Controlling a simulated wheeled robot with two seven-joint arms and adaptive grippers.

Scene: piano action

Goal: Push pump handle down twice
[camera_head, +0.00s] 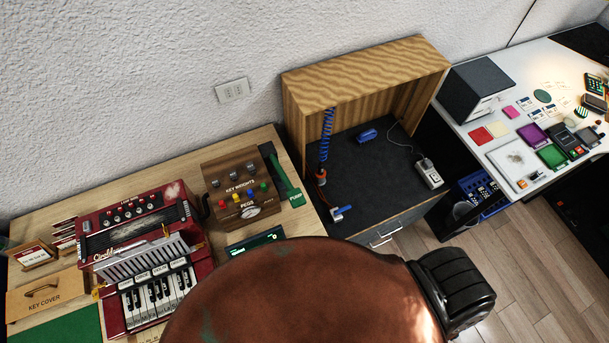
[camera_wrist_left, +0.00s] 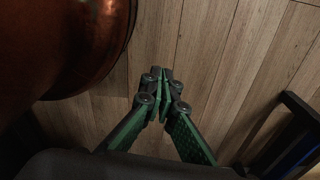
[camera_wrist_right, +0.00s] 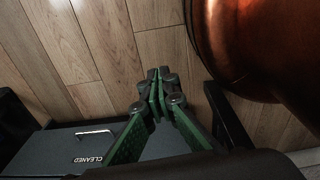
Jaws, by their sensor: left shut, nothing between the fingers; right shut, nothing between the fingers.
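A green lever (camera_head: 284,181), which looks like the pump handle, stands on the wooden desk at the right side of the wooden box marked KEY WEIGHTS (camera_head: 240,190). My left gripper (camera_wrist_left: 160,73) is shut and empty over the wooden floor in the left wrist view. My right gripper (camera_wrist_right: 160,73) is shut and empty over the floor in the right wrist view. Neither gripper shows in the head view, and both are away from the lever.
A red accordion-like keyboard (camera_head: 150,255) stands left of the box. A wooden open-front cabinet (camera_head: 365,72) stands to the right, with a blue coil (camera_head: 327,135) inside. A drawer front marked CLEANED (camera_wrist_right: 60,150) lies near my right gripper. A white table (camera_head: 500,100) is farther right.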

